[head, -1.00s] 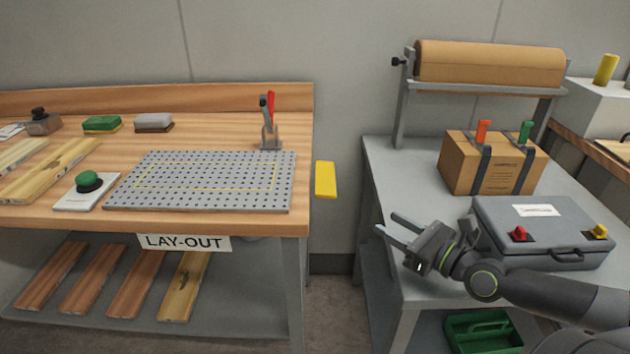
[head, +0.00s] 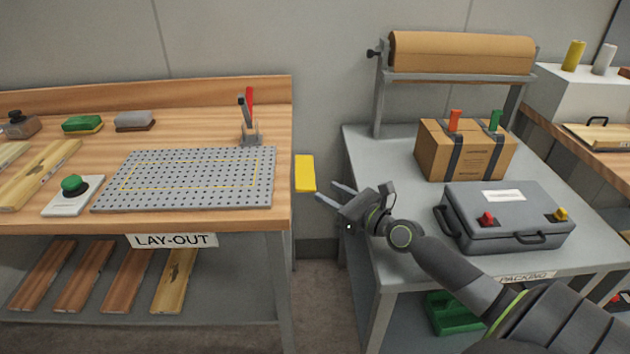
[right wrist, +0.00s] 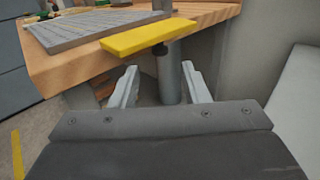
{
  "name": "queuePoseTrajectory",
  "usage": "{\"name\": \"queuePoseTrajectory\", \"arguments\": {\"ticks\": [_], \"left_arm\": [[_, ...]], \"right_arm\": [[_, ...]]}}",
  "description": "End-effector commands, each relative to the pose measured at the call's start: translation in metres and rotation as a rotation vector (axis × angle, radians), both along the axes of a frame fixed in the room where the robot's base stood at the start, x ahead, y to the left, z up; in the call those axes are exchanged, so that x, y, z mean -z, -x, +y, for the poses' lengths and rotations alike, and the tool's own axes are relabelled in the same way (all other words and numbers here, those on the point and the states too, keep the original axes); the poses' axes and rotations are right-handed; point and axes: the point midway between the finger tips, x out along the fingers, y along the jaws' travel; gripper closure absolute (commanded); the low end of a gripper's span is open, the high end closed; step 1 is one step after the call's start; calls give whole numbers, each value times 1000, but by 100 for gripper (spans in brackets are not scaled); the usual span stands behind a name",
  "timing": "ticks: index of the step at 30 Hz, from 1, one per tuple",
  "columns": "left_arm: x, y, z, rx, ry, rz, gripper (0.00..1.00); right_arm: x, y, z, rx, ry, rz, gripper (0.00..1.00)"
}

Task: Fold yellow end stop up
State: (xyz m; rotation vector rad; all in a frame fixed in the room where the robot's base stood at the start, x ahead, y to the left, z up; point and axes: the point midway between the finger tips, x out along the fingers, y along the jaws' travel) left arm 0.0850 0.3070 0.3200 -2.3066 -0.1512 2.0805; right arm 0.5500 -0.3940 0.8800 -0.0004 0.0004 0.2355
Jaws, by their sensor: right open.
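The yellow end stop (head: 305,173) is a flat yellow plate at the right end of the wooden lay-out bench. In the right wrist view the yellow end stop (right wrist: 148,38) lies flat and sticks out past the bench edge, with a dark knob beneath it. My right gripper (head: 325,190) is open and empty, just to the right of and slightly below the end stop. Its two fingers (right wrist: 160,82) point toward the end stop in the right wrist view, apart from it. My left gripper is out of view.
A grey perforated plate (head: 190,180) lies on the bench (head: 262,215), with a red-handled clamp (head: 249,120) behind it. The packing table (head: 405,255) to the right carries a grey case (head: 510,215) and a strapped carton (head: 465,150). A gap separates bench and table.

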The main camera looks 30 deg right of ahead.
Motion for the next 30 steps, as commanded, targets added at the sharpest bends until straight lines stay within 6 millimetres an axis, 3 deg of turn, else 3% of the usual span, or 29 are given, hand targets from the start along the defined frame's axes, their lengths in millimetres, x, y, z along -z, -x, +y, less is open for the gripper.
{"name": "queuePoseTrajectory", "arguments": {"ticks": [3, 10, 23, 30], "left_arm": [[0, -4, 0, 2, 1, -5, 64], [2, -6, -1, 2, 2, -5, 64], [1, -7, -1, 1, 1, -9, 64], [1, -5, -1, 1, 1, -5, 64]], "right_arm": [[-1, -21, 5, 1, -3, -3, 58], [0, -47, 11, 0, -2, -1, 58], [0, -56, 13, 0, 0, 0, 58], [0, -56, 13, 0, 0, 0, 88]]}}
